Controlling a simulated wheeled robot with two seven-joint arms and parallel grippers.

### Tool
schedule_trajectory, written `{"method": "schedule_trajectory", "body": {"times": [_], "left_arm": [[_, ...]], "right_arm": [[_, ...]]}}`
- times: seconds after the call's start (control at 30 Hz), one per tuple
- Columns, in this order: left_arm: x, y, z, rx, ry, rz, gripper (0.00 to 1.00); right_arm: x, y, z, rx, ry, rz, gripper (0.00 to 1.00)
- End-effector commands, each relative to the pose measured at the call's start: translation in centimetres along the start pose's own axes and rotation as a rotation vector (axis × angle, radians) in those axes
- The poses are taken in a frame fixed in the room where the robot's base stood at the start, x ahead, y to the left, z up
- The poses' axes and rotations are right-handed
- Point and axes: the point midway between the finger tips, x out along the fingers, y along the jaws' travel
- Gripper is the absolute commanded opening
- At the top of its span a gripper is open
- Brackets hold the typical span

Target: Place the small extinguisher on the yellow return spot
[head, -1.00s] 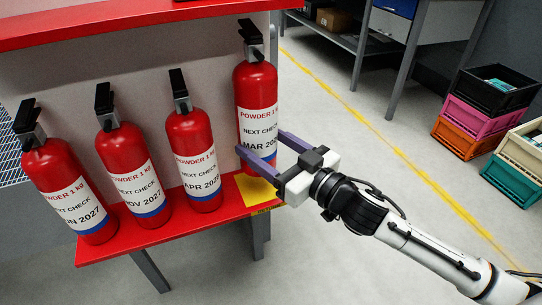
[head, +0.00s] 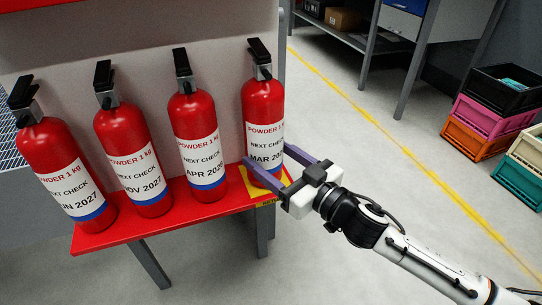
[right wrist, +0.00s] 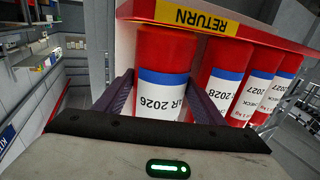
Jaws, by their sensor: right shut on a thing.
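The small extinguisher (head: 263,110) is red with a white label reading MAR and 2026, and a black handle on top. It stands upright at the right end of the red shelf. Its base is over the yellow return spot (head: 252,187), which shows around it; I cannot tell whether it touches. My right gripper (head: 271,171) is shut on its lower body from the right, with one purple finger on each side. The upside-down right wrist view shows the extinguisher (right wrist: 163,50) between the fingers and the yellow RETURN label (right wrist: 196,17). My left gripper is not in view.
Several similar red extinguishers stand in a row to the left; the nearest (head: 196,130) reads APR. The red shelf (head: 110,238) has a back panel (head: 140,40) and an upper board. Stacked crates (head: 486,115) stand at the far right. Floor right of the shelf is clear.

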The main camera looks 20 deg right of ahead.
Motion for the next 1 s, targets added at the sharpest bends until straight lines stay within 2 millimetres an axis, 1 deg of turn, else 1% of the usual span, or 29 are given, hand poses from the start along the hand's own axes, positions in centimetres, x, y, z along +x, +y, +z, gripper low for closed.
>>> {"method": "schedule_trajectory", "body": {"times": [0.03, 0.2, 0.23, 0.3, 0.33, 0.57, 0.67, 0.73, 0.87, 1.0], "left_arm": [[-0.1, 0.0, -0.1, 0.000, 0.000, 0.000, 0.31], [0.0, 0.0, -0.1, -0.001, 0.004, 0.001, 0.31], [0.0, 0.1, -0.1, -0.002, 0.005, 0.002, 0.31], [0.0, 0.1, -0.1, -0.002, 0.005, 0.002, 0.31], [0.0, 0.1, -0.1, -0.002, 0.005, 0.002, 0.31], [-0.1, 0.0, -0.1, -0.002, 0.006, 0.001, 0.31], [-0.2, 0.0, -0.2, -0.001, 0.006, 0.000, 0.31], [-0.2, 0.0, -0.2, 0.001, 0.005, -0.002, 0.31], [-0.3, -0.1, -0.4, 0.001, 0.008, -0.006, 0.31], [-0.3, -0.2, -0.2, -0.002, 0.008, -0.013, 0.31]], "right_arm": [[0.1, -0.1, -1.1, -0.004, 0.020, -0.005, 0.01], [0.1, -0.1, -0.8, -0.004, 0.019, -0.005, 0.01], [0.0, 0.0, 0.2, 0.000, -0.001, 0.000, 0.67], [0.0, 0.0, 0.2, 0.000, -0.001, 0.000, 0.78], [0.0, 0.0, 0.2, 0.000, -0.001, 0.000, 0.82], [0.0, 0.0, 0.2, 0.000, -0.001, 0.000, 0.82], [0.0, 0.0, -0.1, -0.001, 0.000, 0.000, 0.82], [-0.4, 0.0, 0.0, 0.001, -0.002, 0.000, 0.82], [-1.9, 0.0, 0.1, 0.003, -0.005, 0.000, 0.82], [-4.3, 0.0, 0.1, 0.003, -0.006, 0.001, 0.82]]}}
